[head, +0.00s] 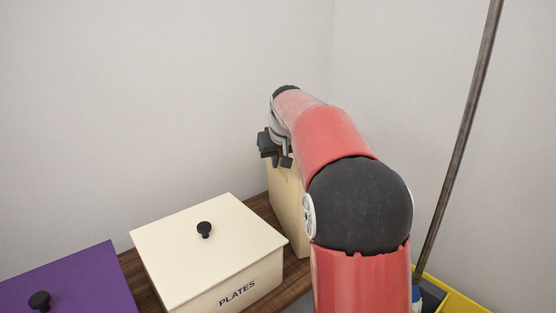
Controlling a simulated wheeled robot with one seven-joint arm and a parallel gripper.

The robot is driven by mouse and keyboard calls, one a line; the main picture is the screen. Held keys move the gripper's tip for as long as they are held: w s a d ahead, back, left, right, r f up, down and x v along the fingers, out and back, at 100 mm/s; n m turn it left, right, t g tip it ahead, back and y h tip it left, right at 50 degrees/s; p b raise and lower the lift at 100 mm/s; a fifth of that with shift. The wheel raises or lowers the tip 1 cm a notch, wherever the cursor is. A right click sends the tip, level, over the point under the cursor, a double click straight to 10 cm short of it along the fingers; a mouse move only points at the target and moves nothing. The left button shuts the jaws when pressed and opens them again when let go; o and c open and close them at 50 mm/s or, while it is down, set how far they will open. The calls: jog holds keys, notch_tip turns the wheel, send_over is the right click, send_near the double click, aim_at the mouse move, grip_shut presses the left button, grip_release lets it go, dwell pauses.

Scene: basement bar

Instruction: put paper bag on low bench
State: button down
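A tan, upright, box-shaped thing that looks like the paper bag (287,205) stands at the back of a dark wooden surface (262,207), near the corner of the walls. My gripper (277,158) is at the top left edge of the bag, with its dark fingers pointing down. Whether the fingers touch or grip the bag cannot be told. My red arm hides the bag's right side and part of its top. I cannot make out a low bench for certain in this view.
A cream box marked PLATES (190,247) with a black knob stands left of the bag. A purple lidded box (85,285) is at the lower left. A yellow container (455,300) and a slanted pole (462,140) are at the right. Plain walls close in behind.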

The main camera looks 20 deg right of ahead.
jog(key=shift+f, duration=0.2)
jog(key=c, duration=1.6)
grip_release()
jog(key=shift+o, duration=0.2)
jog(key=d+p+v, duration=0.1)
jog(key=p+v, duration=0.1)
jog(key=v, duration=0.6)
jog(key=s+a+r+p, duration=0.1)
jog(key=s+a+p, duration=0.25)
jog(key=s, duration=0.45)
jog(key=s+a+r+p, duration=0.2)
jog(key=s+a, duration=0.2)
jog(key=s, duration=0.5)
jog(key=s+a+f+p, duration=0.1)
jog(key=s+f+p, duration=0.1)
jog(key=s, duration=0.5)
jog(key=s+a+f+p, duration=0.2)
jog(key=s+f, duration=0.3)
jog(key=s, duration=0.3)
jog(key=shift+s+y, duration=0.25)
jog(key=shift+y, duration=0.15)
